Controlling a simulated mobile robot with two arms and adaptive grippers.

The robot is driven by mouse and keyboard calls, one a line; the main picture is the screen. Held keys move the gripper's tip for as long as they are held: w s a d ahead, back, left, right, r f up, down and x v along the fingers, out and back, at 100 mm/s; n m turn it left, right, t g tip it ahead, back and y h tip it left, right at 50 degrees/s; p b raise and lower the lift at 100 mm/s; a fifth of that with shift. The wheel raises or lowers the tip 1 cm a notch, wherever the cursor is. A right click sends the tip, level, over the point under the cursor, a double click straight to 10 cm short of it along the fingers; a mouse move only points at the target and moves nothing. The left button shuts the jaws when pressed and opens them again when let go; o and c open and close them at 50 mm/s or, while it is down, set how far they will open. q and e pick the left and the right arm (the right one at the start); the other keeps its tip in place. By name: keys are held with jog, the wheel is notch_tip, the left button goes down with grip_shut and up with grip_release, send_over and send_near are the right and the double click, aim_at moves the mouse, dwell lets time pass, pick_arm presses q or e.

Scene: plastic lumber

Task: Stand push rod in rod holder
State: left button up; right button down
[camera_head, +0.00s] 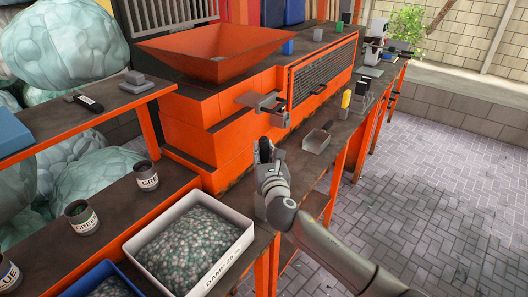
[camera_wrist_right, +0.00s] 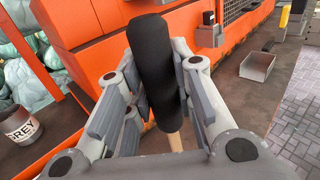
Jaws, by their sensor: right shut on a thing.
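My right gripper (camera_head: 268,163) is above the dark bench, in front of the orange machine. In the right wrist view, its fingers (camera_wrist_right: 158,95) are shut around the push rod (camera_wrist_right: 155,55), at its thick black grip. The black part stands roughly upright between the fingers. A pale wooden shaft (camera_wrist_right: 175,142) shows below it, and its lower end is hidden by the gripper. In the head view the rod is mostly hidden by the gripper. I cannot clearly identify the rod holder; a grey piece beside my right wrist is partly covered. My left gripper is not in view.
The orange machine (camera_head: 195,135) with its hopper (camera_head: 213,50) stands behind the gripper. A white bin of pellets (camera_head: 242,222) is at the front. A small metal tray (camera_head: 316,141) lies to the right on the bench. Labelled cans (camera_head: 147,177) stand left.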

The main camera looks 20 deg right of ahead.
aim_at(264, 162)
jog(key=shift+f+b, duration=0.85)
jog(key=shift+f, duration=0.75)
jog(key=c, duration=1.2)
grip_release()
jog(key=shift+o, duration=0.2)
